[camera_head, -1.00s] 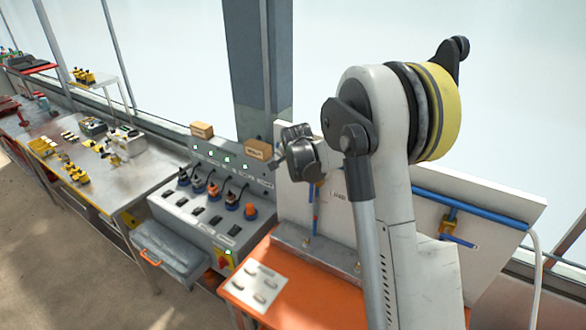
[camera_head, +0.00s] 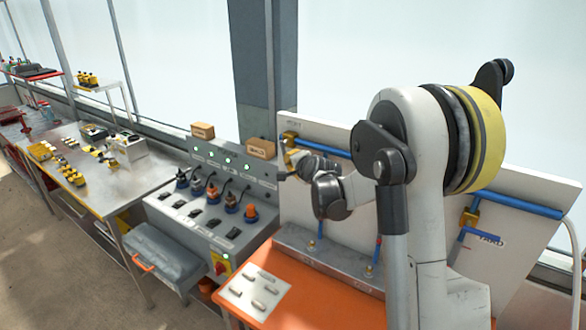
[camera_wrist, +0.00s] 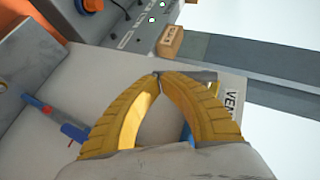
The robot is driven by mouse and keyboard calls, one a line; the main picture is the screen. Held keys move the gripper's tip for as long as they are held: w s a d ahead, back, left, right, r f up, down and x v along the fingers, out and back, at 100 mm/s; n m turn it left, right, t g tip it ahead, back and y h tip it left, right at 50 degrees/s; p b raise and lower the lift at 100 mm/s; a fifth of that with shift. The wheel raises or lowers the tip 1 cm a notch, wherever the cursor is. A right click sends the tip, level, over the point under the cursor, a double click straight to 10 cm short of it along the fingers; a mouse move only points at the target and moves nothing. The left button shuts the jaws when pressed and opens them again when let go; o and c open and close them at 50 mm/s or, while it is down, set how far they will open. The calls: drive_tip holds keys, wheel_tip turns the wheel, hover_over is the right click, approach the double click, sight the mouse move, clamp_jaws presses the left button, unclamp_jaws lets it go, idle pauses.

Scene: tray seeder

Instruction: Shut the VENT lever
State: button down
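The VENT label (camera_wrist: 232,102) is on the white panel (camera_wrist: 110,85) in the wrist view. In the head view it is small at the panel's top left, above a brass valve (camera_head: 290,137) on a blue pipe (camera_head: 325,145). My gripper (camera_wrist: 158,75) has curved yellow fingers whose tips meet in front of the panel, left of the label. Part of the blue pipe shows behind the right finger (camera_wrist: 188,133). A grey bar-like piece lies just right of the fingertips. I cannot make out the VENT lever clearly; fingers hide the area. In the head view my wrist covers the valve's lower side.
Another brass valve (camera_head: 468,218) with a blue lever (camera_head: 478,234) is on the panel's right. Left stands a grey control console (camera_head: 205,210) with several switches. A cardboard box (camera_head: 262,149) sits on top. An orange table (camera_head: 285,300) is below the panel.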

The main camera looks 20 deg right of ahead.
drive_tip(key=shift+r, duration=0.15)
drive_tip(key=shift+r+p, duration=0.45)
drive_tip(key=shift+r, duration=0.25)
drive_tip(key=shift+s, duration=0.1)
